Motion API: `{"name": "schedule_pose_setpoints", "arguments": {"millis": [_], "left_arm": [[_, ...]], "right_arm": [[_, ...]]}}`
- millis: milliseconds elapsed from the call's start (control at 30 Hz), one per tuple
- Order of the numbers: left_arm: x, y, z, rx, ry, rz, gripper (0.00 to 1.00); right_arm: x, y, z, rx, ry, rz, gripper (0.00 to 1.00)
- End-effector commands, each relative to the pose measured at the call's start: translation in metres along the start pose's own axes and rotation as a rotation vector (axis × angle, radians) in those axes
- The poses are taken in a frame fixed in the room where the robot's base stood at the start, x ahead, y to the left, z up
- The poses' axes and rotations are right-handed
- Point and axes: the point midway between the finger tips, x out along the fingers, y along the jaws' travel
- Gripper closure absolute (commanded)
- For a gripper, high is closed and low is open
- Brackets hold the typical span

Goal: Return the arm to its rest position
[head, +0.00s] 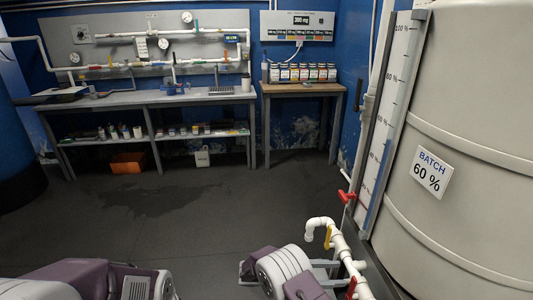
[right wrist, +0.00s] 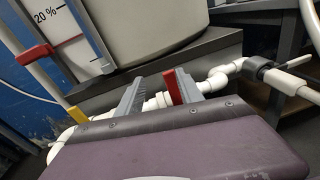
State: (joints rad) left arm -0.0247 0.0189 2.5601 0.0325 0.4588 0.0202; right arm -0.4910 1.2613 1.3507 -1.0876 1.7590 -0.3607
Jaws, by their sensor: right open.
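My right arm, purple and grey, reaches in at the bottom of the head view. Its gripper (head: 287,266) is beside white piping left of the big tank. In the right wrist view the gripper (right wrist: 155,88) shows two grey fingers standing apart with nothing clamped. A red valve handle (right wrist: 172,87) shows by the right finger; I cannot tell whether they touch. It also shows low in the head view (head: 351,288). A yellow handle (head: 328,236) and a higher red handle (head: 347,197) sit on the piping. Part of my left arm shows bottom left; its gripper is not in view.
A large beige tank (head: 470,120) marked "BATCH 60 %" with a level scale (head: 388,110) fills the right side. A workbench (head: 150,98) and a small table with bottles (head: 300,88) stand along the back wall. The dark floor (head: 200,220) between is mostly clear.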

Motion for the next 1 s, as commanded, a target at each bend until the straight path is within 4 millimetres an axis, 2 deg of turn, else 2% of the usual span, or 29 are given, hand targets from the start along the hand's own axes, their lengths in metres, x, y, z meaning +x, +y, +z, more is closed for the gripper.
{"name": "schedule_pose_setpoints", "arguments": {"millis": [33, 100, 133, 200, 333, 467, 633, 767, 800, 833, 867, 900, 1000], "left_arm": [[0.000, 0.000, 0.000, 0.000, 0.000, 0.000, 0.64], [0.000, 0.000, 0.000, 0.000, 0.000, 0.000, 0.64], [0.000, 0.000, 0.000, 0.000, 0.000, 0.000, 0.64], [0.000, 0.000, 0.000, 0.000, 0.000, 0.000, 0.64], [0.000, 0.000, 0.000, 0.000, 0.000, 0.000, 0.64], [0.000, 0.000, 0.000, 0.000, 0.000, 0.000, 0.64], [0.000, 0.000, 0.000, 0.000, 0.000, 0.000, 0.64], [0.000, 0.000, 0.000, 0.000, 0.000, 0.000, 0.64], [0.000, 0.000, 0.000, 0.000, 0.000, 0.000, 0.64], [0.000, 0.000, 0.000, 0.000, 0.000, 0.000, 0.64], [-0.003, 0.000, 0.000, 0.000, 0.000, 0.000, 0.64], [-0.033, 0.001, -0.003, 0.000, -0.002, 0.000, 0.64], [-0.066, 0.001, -0.007, 0.000, 0.001, 0.000, 0.64]], "right_arm": [[0.015, 0.004, 0.033, 0.057, 0.028, -0.062, 0.56], [0.038, -0.008, 0.070, 0.110, 0.092, -0.173, 0.56], [0.048, -0.017, 0.081, 0.133, 0.136, -0.222, 0.56], [0.065, -0.044, 0.097, 0.198, 0.259, -0.338, 0.56], [0.071, -0.099, 0.100, 0.354, 0.511, -0.534, 0.56], [0.052, -0.142, 0.087, 0.535, 0.730, -0.703, 0.56], [0.004, -0.177, 0.058, 0.831, 0.990, -0.937, 0.56], [-0.032, -0.185, 0.030, 1.041, 1.102, -1.114, 0.56], [-0.038, -0.179, 0.024, 1.118, 1.127, -1.159, 0.56], [-0.042, -0.165, 0.023, 1.191, 1.158, -1.175, 0.56], [-0.043, -0.151, 0.026, 1.257, 1.179, -1.181, 0.56], [-0.045, -0.151, 0.056, 1.240, 1.174, -1.178, 0.56], [-0.047, -0.148, 0.089, 1.235, 1.173, -1.175, 0.56]]}}
